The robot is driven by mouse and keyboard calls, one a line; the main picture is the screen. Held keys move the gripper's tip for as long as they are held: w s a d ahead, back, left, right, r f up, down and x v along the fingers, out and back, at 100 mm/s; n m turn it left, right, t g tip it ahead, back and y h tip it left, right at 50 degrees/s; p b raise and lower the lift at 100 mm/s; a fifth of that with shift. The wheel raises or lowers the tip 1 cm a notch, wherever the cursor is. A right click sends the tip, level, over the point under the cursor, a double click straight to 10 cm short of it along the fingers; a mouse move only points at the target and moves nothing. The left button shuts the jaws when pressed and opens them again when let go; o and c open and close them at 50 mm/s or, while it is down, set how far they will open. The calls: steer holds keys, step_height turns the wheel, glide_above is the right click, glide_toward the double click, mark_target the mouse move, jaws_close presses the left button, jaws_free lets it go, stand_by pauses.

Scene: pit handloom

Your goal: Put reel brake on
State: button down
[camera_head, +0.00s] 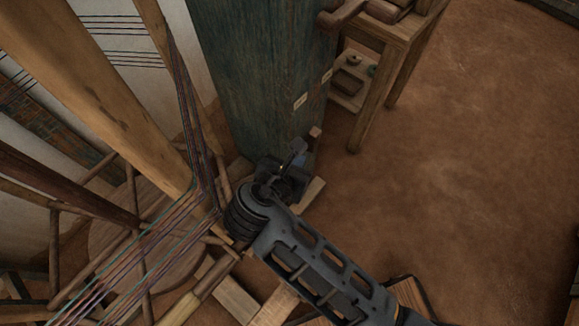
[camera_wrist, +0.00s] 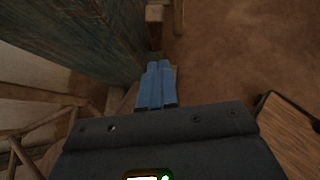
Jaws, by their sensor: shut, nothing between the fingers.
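My gripper (camera_head: 304,160) is low beside the dark green post (camera_head: 255,75), mostly hidden by my own wrist. In the wrist view its blue fingers (camera_wrist: 157,68) are together with nothing between them. A small reddish-brown wooden end (camera_head: 315,132) shows just beyond the fingertips; it may be the brake lever. I cannot tell whether the fingers touch either. The reel (camera_head: 105,215), a round wooden frame with spokes, stands at lower left under coloured threads (camera_head: 150,245). The brake's position cannot be made out.
A thick wooden beam (camera_head: 95,85) and taut threads crowd the left. A wooden box (camera_wrist: 295,130) lies at right in the wrist view. The brown floor (camera_head: 470,170) at right is clear.

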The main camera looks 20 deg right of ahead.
mark_target(317, 132)
steer(key=shift+w+d+f, duration=0.2)
steer(key=shift+w+d, duration=0.5)
steer(key=shift+w+d+f, duration=0.2)
steer(key=shift+w+d, duration=0.55)
steer(key=shift+w+d+f, duration=0.2)
steer(key=shift+w+d, duration=0.5)
steer(key=shift+r, duration=0.15)
steer(key=shift+w+d+r+p, duration=0.2)
steer(key=shift+d+r+p, duration=0.15)
steer(key=shift+p, duration=0.6)
steer(key=shift+w+d+r+g+y+p, duration=0.2)
steer(key=shift+d+y+p, duration=0.15)
steer(key=shift+p, duration=0.3)
steer(key=shift+w+d+r+g+y+p, duration=0.15)
steer(key=shift+d+y+p, duration=0.15)
steer(key=shift+p, duration=0.3)
steer(key=w+d+p, duration=0.5)
steer(key=d+p, duration=0.2)
steer(key=d, duration=0.2)
steer(key=shift+w+d+r, duration=0.15)
steer(key=shift+w+d, duration=0.05)
steer(key=shift+d, duration=0.1)
